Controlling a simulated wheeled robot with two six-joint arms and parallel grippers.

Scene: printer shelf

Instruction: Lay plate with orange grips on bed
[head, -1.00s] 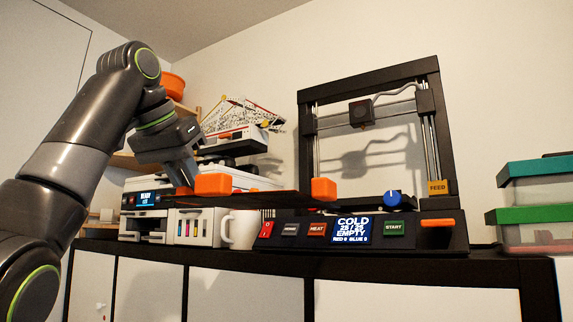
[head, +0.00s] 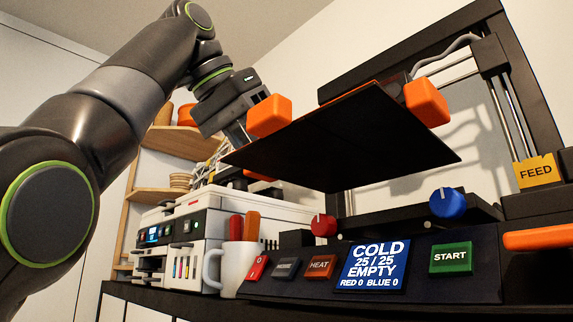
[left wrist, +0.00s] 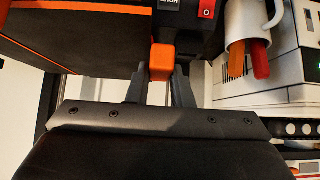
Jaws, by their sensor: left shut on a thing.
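The dark plate (head: 345,140) has an orange grip at each end, the near one (head: 270,115) and the far one (head: 426,102). It is held tilted in the air, underside showing, above the front of the printer. My left gripper (head: 246,136) is shut on the near orange grip, which also shows between the fingers in the left wrist view (left wrist: 161,62). The printer bed (head: 395,220) lies low behind the control panel; the plate hides much of the space above it. My right gripper is not in view.
The printer's panel with a COLD / EMPTY screen (head: 372,264) stands in front. A red knob (head: 324,224) and a blue knob (head: 448,205) stick up near the bed. A white mug (head: 232,266) with red and orange handles and a white printer (head: 185,232) stand left.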

